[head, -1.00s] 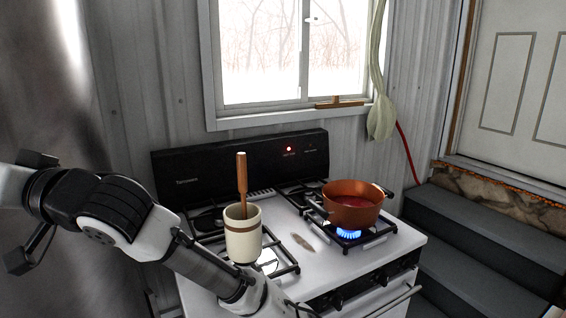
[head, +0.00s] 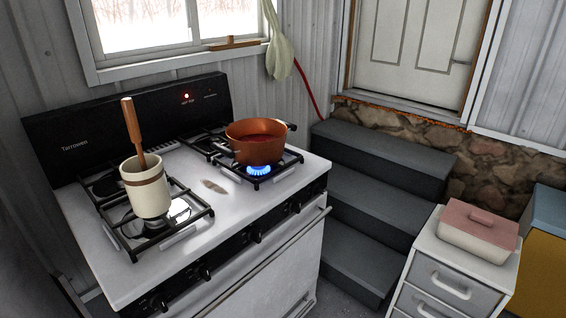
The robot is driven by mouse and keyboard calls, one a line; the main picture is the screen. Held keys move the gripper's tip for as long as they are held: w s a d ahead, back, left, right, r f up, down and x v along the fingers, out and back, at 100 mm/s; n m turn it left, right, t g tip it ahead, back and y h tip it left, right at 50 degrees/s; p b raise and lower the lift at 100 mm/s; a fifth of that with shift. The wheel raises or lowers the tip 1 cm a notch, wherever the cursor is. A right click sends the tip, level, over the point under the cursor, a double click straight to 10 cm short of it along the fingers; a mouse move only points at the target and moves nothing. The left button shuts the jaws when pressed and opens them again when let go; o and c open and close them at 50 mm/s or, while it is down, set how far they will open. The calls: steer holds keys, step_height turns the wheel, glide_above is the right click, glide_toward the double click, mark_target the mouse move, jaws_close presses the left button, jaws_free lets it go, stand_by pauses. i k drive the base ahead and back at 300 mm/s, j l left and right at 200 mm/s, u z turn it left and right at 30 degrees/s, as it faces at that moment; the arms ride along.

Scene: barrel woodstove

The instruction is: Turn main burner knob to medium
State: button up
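A white gas stove (head: 222,207) stands against the wall, with several black knobs along its dark front panel, one of them a knob (head: 254,237) near the panel's middle. A copper-coloured pot (head: 256,142) with reddish contents sits on the right burner grate, and a blue flame (head: 259,170) burns under it. A cream crock (head: 146,188) with a wooden-handled utensil (head: 133,131) stands upright on the front left grate. A red light (head: 186,96) shows on the black backguard. I cannot tell the knobs' settings. My gripper and arm are not in view.
Grey steps (head: 377,185) rise right of the stove toward a door. A white drawer cabinet (head: 452,268) with a pink-lidded dish (head: 478,229) stands at the lower right, beside a yellow and blue box (head: 549,240). A narrow floor gap lies before the steps.

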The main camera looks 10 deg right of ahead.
mark_target(316, 189)
steer(key=i+l, duration=0.2)
steer(key=l, duration=0.2)
steer(key=i+l, duration=0.2)
steer(key=l, duration=0.2)
steer(key=i+l, duration=0.2)
steer(key=l, duration=0.2)
steer(key=i+l, duration=0.2)
steer(key=l, duration=0.15)
steer(key=l+z, duration=0.05)
